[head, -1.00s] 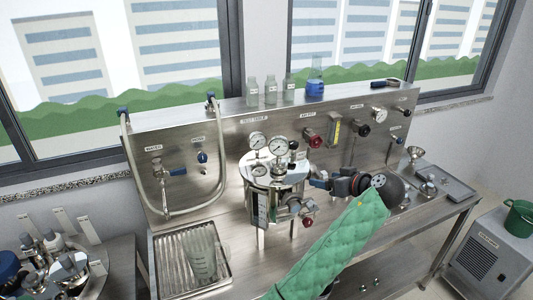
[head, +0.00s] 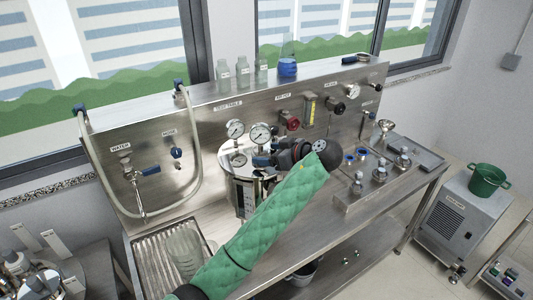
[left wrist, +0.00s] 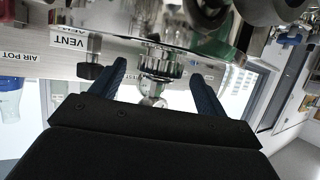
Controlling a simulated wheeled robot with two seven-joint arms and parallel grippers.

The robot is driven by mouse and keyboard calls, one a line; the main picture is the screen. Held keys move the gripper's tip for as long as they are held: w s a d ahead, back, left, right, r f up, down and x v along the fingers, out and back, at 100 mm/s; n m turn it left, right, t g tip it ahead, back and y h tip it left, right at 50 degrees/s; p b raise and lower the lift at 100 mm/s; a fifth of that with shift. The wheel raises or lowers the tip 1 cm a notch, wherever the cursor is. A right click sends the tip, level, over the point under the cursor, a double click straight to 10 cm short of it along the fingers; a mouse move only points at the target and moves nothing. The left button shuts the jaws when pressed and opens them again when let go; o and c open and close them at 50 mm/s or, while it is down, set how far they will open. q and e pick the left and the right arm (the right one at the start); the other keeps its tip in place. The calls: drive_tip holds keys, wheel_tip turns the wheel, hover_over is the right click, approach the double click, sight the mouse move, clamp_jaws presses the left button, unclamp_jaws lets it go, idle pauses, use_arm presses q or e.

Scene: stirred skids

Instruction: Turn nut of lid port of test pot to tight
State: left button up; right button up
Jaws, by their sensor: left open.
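The test pot (head: 240,187) is a steel vessel with two gauges (head: 259,134) above its lid, standing on the steel bench. My left gripper (head: 262,161) reaches the lid from the right, and my green-sleeved arm hides much of the pot. In the left wrist view my left gripper (left wrist: 160,72) is open. A dark knurled nut (left wrist: 159,64) on a steel fitting shows between its two blue fingers, with a visible gap on each side. Whether the fingers reach around the nut in depth I cannot tell. My right gripper is not in view.
A steel back panel (head: 230,115) with valves and a hose stands close behind the pot. Bottles (head: 243,70) and a blue flask (head: 287,66) stand on its top. Steel fittings (head: 381,172) lie right of my arm. A beaker (head: 184,250) stands in the drain tray at left.

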use_arm(q)
drive_tip(key=shift+w+a+f, duration=0.2)
drive_tip(key=shift+w+a, duration=0.1)
drive_tip(key=shift+a, duration=0.1)
drive_tip(key=shift+s, duration=0.1)
drive_tip(key=c, duration=1)
